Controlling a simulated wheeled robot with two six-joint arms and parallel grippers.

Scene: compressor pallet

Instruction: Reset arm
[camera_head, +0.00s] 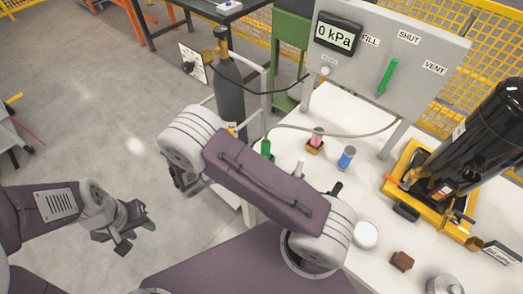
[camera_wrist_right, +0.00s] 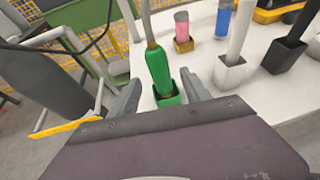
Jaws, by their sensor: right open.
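My left gripper (camera_head: 136,234) hangs over bare floor at the left of the head view, its fingers apart and empty. My right arm reaches across the middle of the head view, and its gripper is mostly hidden there behind the wrist. In the right wrist view my right gripper (camera_wrist_right: 160,98) is open. A green-handled tool (camera_wrist_right: 158,70) stands in a green holder (camera_wrist_right: 168,98) and appears between the two fingers, with no clear contact. The green tool also shows beside my arm in the head view (camera_head: 266,147).
The white table (camera_head: 385,222) holds a red item (camera_head: 317,136), a blue one (camera_head: 346,157) and a black compressor (camera_head: 490,130) in a yellow tray. A panel (camera_head: 400,60) with a green lever and a 0 kPa display stands behind. A dark cylinder (camera_head: 230,90) stands left.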

